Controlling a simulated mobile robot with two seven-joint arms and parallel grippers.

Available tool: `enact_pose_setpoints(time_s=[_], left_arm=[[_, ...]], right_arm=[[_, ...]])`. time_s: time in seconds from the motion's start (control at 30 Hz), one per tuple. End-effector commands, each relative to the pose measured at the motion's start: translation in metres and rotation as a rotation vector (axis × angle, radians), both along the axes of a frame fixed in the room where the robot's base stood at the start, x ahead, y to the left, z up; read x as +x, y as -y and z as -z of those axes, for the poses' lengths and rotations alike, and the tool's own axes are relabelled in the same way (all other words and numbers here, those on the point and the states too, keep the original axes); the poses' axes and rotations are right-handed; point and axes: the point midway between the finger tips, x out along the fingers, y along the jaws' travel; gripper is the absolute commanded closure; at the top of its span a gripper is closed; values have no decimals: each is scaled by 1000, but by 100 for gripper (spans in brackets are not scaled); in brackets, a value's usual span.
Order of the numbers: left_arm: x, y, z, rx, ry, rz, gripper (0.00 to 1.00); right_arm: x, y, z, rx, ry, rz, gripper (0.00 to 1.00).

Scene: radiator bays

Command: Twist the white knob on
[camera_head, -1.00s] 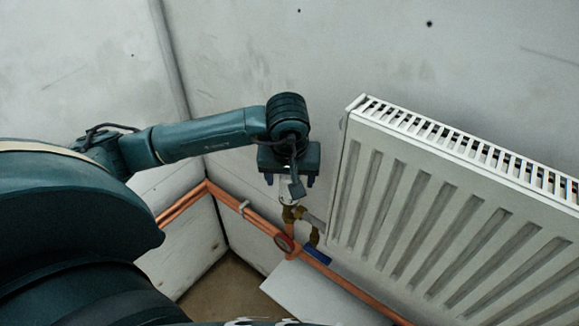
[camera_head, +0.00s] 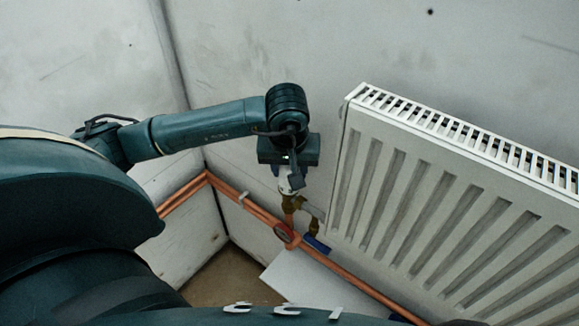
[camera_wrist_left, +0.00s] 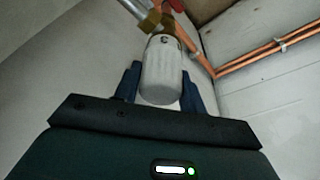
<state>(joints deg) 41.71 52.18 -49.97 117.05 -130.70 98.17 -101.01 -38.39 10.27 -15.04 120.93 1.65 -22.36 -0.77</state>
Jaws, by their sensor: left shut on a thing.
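The white knob (camera_head: 287,186) sits on top of the brass valve (camera_head: 296,203) at the lower left of the radiator. It also shows in the left wrist view (camera_wrist_left: 161,75), between the two blue fingers. My left gripper (camera_head: 290,180) comes down from above and is shut on the knob. In the left wrist view my left gripper (camera_wrist_left: 162,90) has a finger on either side of the knob, with the brass valve (camera_wrist_left: 158,22) just beyond it. In the head view the gripper body partly hides the knob's top. My right gripper is not in view.
The white radiator (camera_head: 440,210) stands close on the right. Copper pipes (camera_head: 350,284) run along the wall below, with a red round part (camera_head: 284,232) and a blue handle (camera_head: 316,244) near the valve. A white panel (camera_head: 310,280) lies below.

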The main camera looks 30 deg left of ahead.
Motion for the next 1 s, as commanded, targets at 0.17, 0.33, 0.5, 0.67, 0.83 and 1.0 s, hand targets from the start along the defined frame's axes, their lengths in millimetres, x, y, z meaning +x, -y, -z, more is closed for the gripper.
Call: enact_pose_setpoints(time_s=[0.17,0.33,0.5,0.67,0.83,1.0], left_arm=[[0,0,1,0,1,0,84],[0,0,3,0,1,-1,84],[0,0,4,1,0,-1,84],[-1,0,4,1,-3,-1,84],[-1,0,5,1,-5,-1,84],[-1,-1,13,3,-2,133,84]], right_arm=[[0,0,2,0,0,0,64],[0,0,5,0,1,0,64],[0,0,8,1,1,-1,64],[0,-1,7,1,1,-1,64],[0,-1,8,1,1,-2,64],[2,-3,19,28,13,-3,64]])
